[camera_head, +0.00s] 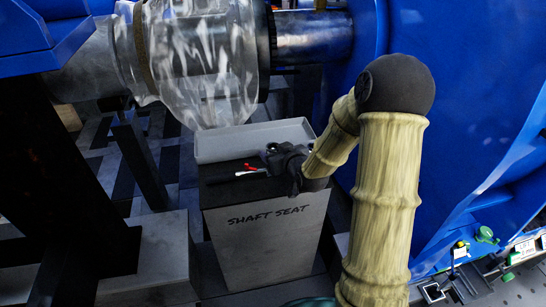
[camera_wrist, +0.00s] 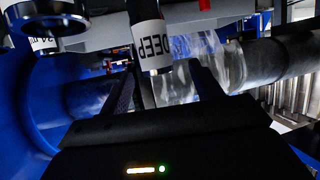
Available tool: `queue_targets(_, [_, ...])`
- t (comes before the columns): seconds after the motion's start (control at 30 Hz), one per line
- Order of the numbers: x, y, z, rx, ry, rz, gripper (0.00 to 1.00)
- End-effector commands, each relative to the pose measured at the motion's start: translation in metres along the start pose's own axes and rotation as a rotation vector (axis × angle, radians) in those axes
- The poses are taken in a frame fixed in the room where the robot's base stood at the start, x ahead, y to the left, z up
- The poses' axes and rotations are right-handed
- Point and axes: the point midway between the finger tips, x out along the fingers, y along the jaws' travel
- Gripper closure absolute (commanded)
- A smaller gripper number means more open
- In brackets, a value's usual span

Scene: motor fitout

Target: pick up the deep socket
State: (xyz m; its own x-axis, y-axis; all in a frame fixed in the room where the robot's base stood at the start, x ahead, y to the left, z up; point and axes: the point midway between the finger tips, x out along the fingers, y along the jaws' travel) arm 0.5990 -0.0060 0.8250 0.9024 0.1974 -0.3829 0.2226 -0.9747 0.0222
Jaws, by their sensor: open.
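The deep socket (camera_wrist: 150,38) is a dark cylinder with a white band reading "DEEP", at the upper middle of the wrist view. My gripper (camera_wrist: 162,70) is open, with one dark finger on each side of the socket's near end in that picture. I cannot tell whether the socket lies fully between the fingers, and I see no contact. In the head view my gripper (camera_head: 284,160) is a dark shape at the right of the pedestal top, beside the grey tray. The socket cannot be made out clearly there.
The pedestal (camera_head: 265,235) marked "SHAFT SEAT" carries the grey tray (camera_head: 225,153) and a red-and-white item (camera_head: 250,170). Another shiny round part (camera_wrist: 48,22) is left of the socket. A clear-wrapped shaft (camera_head: 200,60) hangs above, and a large blue housing (camera_head: 470,100) stands at right.

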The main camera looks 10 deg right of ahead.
Motion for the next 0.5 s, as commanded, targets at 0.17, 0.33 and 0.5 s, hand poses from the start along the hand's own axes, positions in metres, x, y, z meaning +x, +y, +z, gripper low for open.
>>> queue_targets(0.17, [0.008,0.0,0.0,0.001,-0.001,0.0,0.36])
queue_targets(0.33, [0.007,0.0,0.0,0.0,0.0,0.0,0.36])
queue_targets(0.5, [0.015,0.001,0.003,0.002,-0.001,-0.001,0.36])
